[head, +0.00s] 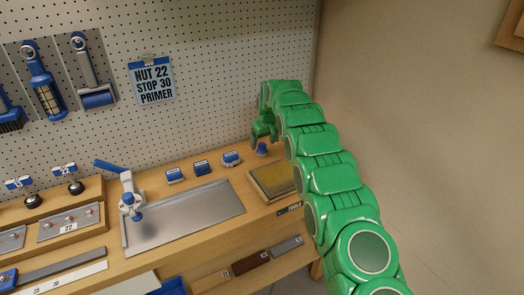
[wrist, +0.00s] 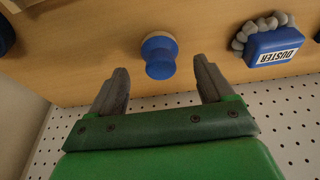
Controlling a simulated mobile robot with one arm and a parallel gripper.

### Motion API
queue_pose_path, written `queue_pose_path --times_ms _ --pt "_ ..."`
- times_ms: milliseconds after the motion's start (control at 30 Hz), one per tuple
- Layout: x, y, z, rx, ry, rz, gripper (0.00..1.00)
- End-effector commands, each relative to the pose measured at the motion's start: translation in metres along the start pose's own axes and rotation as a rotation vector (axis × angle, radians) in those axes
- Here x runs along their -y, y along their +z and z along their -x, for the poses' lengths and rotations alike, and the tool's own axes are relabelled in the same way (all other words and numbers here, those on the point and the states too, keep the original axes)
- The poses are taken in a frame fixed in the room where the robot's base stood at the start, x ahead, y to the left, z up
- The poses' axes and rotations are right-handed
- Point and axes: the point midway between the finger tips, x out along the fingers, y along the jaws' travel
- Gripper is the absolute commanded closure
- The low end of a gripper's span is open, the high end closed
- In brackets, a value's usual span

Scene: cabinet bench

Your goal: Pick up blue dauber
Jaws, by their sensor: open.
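The blue dauber (head: 262,149) stands on the wooden bench near the pegboard, just behind the tan pad in the head view. In the wrist view the dauber (wrist: 160,56) shows its round blue knob over a pale base. My gripper (wrist: 158,80) is open, with its two grey fingers apart. The dauber lies just beyond the fingertips, roughly centred between them, and nothing is held. In the head view my green gripper (head: 262,135) hangs close by the dauber. Its fingers are hard to make out there.
A blue duster (wrist: 273,42) with a grey fluffy edge sits beside the dauber; it also shows in the head view (head: 231,158). Two blue blocks (head: 201,167) lie farther left. A tan pad (head: 272,180) lies in front, and a metal tray (head: 185,216) is left of it. The pegboard (head: 215,70) rises behind.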

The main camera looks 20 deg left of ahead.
Motion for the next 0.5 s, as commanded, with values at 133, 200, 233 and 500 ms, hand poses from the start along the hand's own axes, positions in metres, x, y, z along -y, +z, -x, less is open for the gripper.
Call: queue_pose_path --times_ms 133,200,233,500 --pt "0.002 0.001 -0.021 0.000 -0.001 0.000 0.19" --pt "0.002 0.001 -0.030 0.001 -0.001 0.000 0.19" --pt "0.002 0.001 -0.032 0.001 -0.001 0.000 0.19" --pt "0.001 0.001 -0.037 0.000 -0.001 0.000 0.19"
